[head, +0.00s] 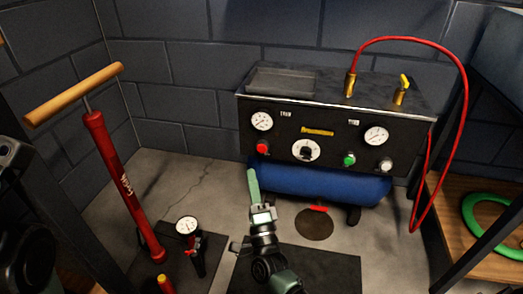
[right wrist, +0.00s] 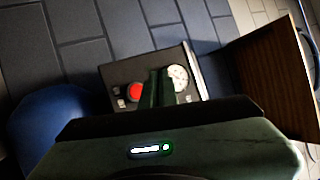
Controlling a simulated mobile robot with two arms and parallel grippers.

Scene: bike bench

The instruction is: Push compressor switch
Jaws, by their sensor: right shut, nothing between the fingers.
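The compressor (head: 280,121) has a dark front panel above a blue tank (head: 322,186). The panel carries a red button (head: 262,148) at its left, a dial knob (head: 305,151) in the middle and a green button (head: 349,160) to the right. My right gripper (head: 252,172) is shut and empty, appearing just below the red button in the head view. In the right wrist view the closed fingers (right wrist: 159,73) point toward the panel, between the red button (right wrist: 135,92) and a white gauge (right wrist: 178,77). Contact cannot be made out.
A red floor pump (head: 120,180) with a wooden handle stands at the left. A small gauge (head: 187,225) is near its base. A red hose (head: 467,90) loops over the compressor's right side. A wooden shelf (head: 455,225) with a green ring (head: 480,228) is at the right.

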